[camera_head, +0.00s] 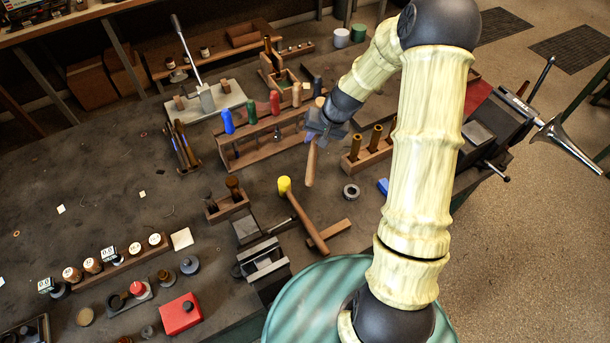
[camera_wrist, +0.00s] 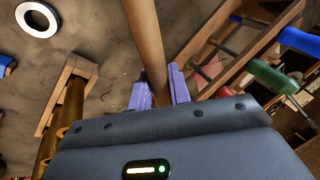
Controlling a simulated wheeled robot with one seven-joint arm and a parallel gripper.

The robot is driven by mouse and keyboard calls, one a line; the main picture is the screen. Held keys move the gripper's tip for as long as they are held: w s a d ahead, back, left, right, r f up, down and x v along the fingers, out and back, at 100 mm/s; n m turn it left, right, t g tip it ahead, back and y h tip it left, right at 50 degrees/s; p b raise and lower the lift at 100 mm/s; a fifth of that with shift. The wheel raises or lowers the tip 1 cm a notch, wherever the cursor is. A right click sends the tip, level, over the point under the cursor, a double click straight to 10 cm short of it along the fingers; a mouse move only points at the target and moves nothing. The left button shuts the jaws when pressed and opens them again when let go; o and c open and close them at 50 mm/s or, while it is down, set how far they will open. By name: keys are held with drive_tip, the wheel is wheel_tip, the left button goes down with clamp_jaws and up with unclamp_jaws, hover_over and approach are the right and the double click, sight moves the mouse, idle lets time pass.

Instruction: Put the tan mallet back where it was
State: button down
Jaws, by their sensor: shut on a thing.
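My gripper (camera_head: 318,136) is shut on the wooden handle of the tan mallet (camera_head: 311,166) and holds it above the bench, beside the right end of the tool rack. The handle hangs down from the jaws. In the wrist view the mallet handle (camera_wrist: 146,38) runs up from between the purple fingers (camera_wrist: 160,92).
The rack (camera_head: 262,146) with blue, green and red-handled tools stands left of my gripper. A wooden block (camera_head: 354,166) with several brown rods is to the right. A metal ring (camera_head: 351,192) and a small vise (camera_head: 262,262) are nearer.

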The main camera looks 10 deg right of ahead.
drive_tip(key=shift+s+r, duration=0.1)
drive_tip(key=shift+s, duration=0.05)
drive_tip(key=s+f+n+g+h+p, duration=0.2)
drive_tip(key=s+n+g+p, duration=0.2)
drive_tip(key=s, duration=0.9)
drive_tip(key=n+p, duration=0.1)
drive_tip(key=n, duration=0.1)
drive_tip(key=shift+f+n, duration=0.3)
drive_tip(key=shift+w, duration=0.1)
drive_tip(key=b, duration=0.5)
hover_over(322, 209)
drive_tip(key=f, duration=0.6)
drive_tip(key=shift+w+d+f, duration=0.2)
drive_tip(key=shift+w+d, duration=0.05)
drive_tip(key=shift+s+r, duration=0.15)
drive_tip(key=shift+f+b, duration=1.4)
drive_tip(key=shift+f, duration=0.5)
